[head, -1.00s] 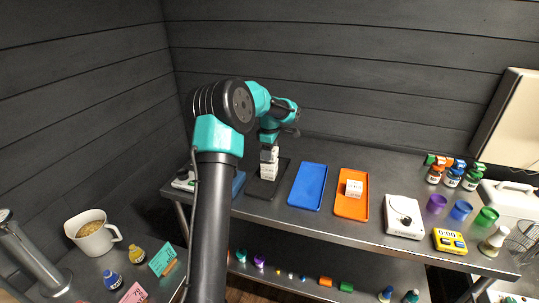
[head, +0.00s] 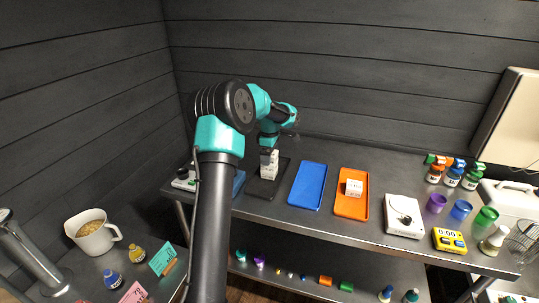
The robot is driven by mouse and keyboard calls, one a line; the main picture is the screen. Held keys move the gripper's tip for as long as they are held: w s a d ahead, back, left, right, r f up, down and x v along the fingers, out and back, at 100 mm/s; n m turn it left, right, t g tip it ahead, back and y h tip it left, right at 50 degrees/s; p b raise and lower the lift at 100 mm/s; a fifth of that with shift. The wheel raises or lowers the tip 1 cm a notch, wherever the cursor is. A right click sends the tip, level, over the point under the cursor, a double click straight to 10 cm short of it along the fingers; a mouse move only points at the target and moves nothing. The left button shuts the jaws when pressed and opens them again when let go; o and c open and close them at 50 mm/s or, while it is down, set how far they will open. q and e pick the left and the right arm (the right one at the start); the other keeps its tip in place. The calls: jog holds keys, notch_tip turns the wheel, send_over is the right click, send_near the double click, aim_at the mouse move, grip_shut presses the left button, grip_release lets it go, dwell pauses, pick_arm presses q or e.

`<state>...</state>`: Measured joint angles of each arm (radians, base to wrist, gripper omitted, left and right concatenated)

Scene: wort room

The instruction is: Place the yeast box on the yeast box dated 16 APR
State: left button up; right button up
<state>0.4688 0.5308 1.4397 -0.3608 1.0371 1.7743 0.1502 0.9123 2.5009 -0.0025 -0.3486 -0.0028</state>
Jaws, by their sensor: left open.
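White boxes with dark print (head: 269,171) stand on the black tray (head: 284,177), seemingly one on another. The print is too small to read a date. My left gripper (head: 267,157) is at the top of these boxes, pointing down, with its jaws open. The fingers partly hide the upper box, and I cannot tell whether they touch it. Another white box (head: 354,187) lies on the orange tray (head: 348,207). My right gripper is not in view.
An empty blue tray (head: 308,186) lies between the black and orange trays. A white device (head: 403,217), a yellow timer (head: 449,241) and coloured cups (head: 461,209) stand to the right. My left arm hides part of the bench's left end.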

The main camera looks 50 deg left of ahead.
pick_arm(q)
notch_tip(320, 180, up, 12)
jog(key=shift+r, duration=0.15)
dwell(0.5)
